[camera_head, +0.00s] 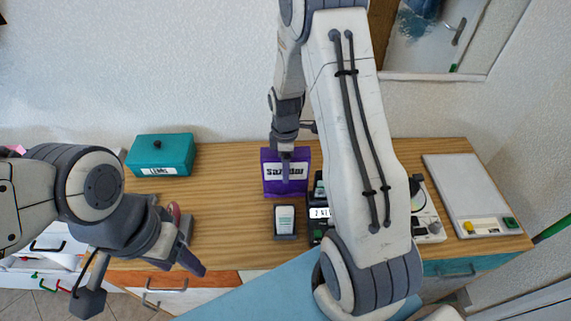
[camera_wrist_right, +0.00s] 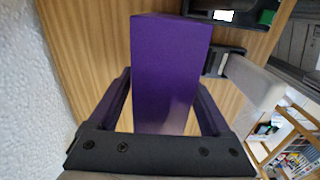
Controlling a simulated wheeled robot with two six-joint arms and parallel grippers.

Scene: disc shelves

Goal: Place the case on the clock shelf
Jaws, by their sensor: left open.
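A purple box-shaped case (camera_head: 270,186) with a white label stands upright at the back middle of the wooden table. My right gripper (camera_head: 286,150) is over it from above. In the right wrist view the purple case (camera_wrist_right: 168,75) fills the space between the fingers of my right gripper (camera_wrist_right: 165,105), one finger along each side. Whether they press on it I cannot tell. My left gripper (camera_head: 195,262) is open and empty, low over the table's front left edge. I cannot make out which thing is the clock shelf.
A teal box (camera_head: 160,152) with a label stands at the back left. A small grey stand with a pale card (camera_head: 285,220) is in front of the purple case. Black labelled items (camera_head: 319,212) are partly hidden by my right arm. A white flat panel (camera_head: 468,190) lies at right.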

